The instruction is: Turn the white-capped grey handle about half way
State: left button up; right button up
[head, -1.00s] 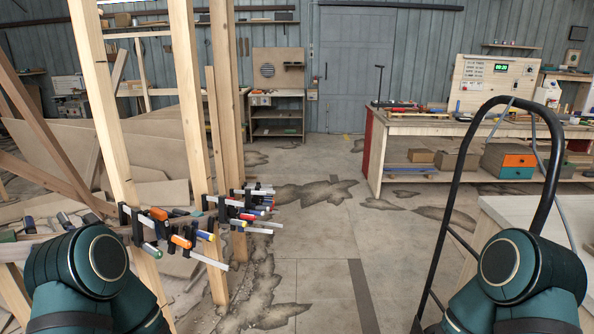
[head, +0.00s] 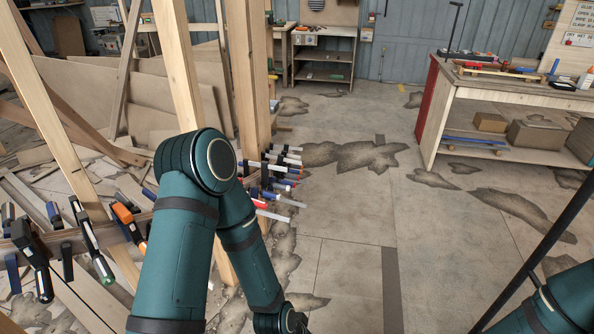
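Several bar clamps are fixed along the curved strip at the left of the head view. One dark handle with white marks and a green end (head: 90,238) hangs there. A darker handle (head: 40,270) is left of it, and an orange one (head: 125,216) right of it. I cannot tell which one is the white-capped grey handle. More clamps (head: 275,180) with blue and red parts show right of my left arm, which hides the strip between the two groups. My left gripper is below the frame. My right gripper is out of view; only my arm shows at lower right.
Wooden posts (head: 178,65) rise among the clamps. A black bar (head: 545,255) slants across the lower right. A workbench (head: 500,92) with a red end stands at the back right. The stained concrete floor (head: 345,215) in the middle is clear.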

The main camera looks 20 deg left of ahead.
aim_at(277, 187)
jog(key=i, duration=0.75)
jog(key=i+u, duration=0.1)
jog(key=i, duration=0.6)
jog(key=i+l+u, duration=0.1)
jog(key=i+u, duration=0.2)
jog(key=i, duration=0.15)
jog(key=i+l+u, duration=0.65)
jog(key=i, duration=0.15)
jog(key=j, duration=0.1)
